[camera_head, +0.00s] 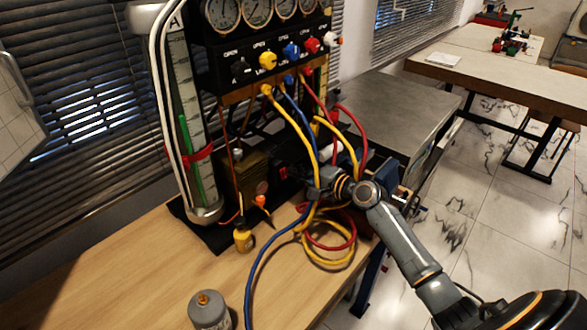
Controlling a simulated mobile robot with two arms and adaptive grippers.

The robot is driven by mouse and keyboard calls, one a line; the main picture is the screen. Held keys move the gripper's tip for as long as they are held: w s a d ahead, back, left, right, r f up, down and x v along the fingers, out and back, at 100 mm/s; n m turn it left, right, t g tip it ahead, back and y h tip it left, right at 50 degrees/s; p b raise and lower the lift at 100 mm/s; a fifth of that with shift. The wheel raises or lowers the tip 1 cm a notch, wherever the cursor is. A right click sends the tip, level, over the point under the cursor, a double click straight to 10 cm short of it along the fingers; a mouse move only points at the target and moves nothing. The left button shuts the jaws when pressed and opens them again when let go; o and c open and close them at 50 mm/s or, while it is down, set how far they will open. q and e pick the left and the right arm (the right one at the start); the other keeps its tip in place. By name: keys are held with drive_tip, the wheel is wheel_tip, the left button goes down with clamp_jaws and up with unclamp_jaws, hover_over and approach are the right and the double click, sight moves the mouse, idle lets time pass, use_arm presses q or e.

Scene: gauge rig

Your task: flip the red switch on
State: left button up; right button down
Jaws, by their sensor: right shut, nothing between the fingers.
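A small red part that looks like the red switch (284,172) is on the dark unit at the base of the gauge rig (235,68). It is too small to tell which way it is set. My right gripper (314,184) reaches in from the lower right and points left at the rig's base. Its fingers are shut with nothing between them, just right of the red part. I cannot tell whether they touch it. Hoses partly cover the gripper. My left gripper is not in view.
Yellow, blue and red hoses (332,262) hang and coil around my right gripper. The table's left front is clear. A metal bench (400,95) stands behind.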

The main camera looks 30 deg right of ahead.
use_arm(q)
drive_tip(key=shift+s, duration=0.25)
use_arm(e)
drive_tip(key=shift+w+a+f, duration=0.15)
drive_tip(key=shift+w+a, duration=0.05)
drive_tip(key=shift+w, duration=0.45)
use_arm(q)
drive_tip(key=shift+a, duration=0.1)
